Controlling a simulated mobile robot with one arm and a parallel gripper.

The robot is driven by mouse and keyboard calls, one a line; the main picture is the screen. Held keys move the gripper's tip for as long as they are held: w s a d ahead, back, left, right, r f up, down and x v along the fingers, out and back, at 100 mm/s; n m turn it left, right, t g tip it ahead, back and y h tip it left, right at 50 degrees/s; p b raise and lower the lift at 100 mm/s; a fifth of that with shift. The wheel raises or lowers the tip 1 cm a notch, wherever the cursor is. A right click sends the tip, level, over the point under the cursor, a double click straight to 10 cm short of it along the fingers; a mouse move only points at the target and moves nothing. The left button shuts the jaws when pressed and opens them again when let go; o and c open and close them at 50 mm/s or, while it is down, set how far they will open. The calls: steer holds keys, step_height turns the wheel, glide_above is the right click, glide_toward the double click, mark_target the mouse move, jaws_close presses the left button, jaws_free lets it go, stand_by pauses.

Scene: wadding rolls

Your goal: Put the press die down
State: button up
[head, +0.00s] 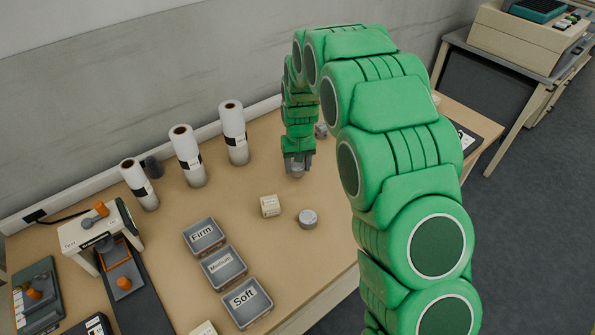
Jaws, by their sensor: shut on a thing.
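My gripper (298,157) points down over the tan table, right of the white rolls. It is shut on a small grey cylindrical piece, the press die (297,172), which shows between and just below the fingers. Whether the die touches the table or hangs just above it I cannot tell. A similar grey round piece (308,219) stands on the table nearer the front edge, apart from my gripper.
Three white rolls (186,156) stand by the wall, with a dark cylinder behind one. A cream block (270,206) and trays labelled Firm (220,250), Medium (239,281) and Soft (265,312) sit in front. A test press (75,240) stands left.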

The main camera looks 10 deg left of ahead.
mark_target(298, 165)
steer(key=shift+w+f, duration=0.1)
steer(key=shift+f, duration=1.5)
steer(key=shift+f, duration=0.15)
steer(key=o, duration=1.3)
